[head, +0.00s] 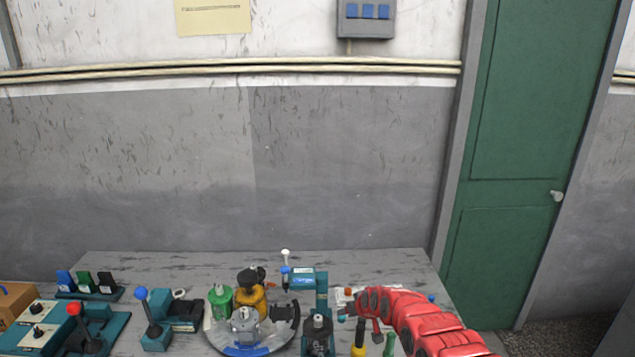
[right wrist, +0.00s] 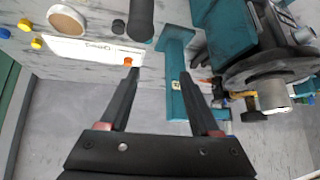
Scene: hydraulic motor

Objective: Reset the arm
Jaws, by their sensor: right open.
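My right arm (head: 425,325), red with black joints, comes in from the lower right of the head view over the right part of the workbench. Its gripper is hard to make out there. In the right wrist view my right gripper (right wrist: 160,73) shows two dark fingers spread apart with nothing between them. Beyond them are a teal post with a foot (right wrist: 175,85) and a white labelled panel (right wrist: 95,50) with an orange knob (right wrist: 128,62). My left gripper is not in view.
The workbench (head: 190,262) carries a round turntable (head: 225,342) with green, yellow and grey motor parts, a teal press (head: 321,290), a blue-knobbed lever (head: 141,294) and a red-knobbed lever (head: 74,309). The wall stands behind; a green door (head: 520,150) is at right.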

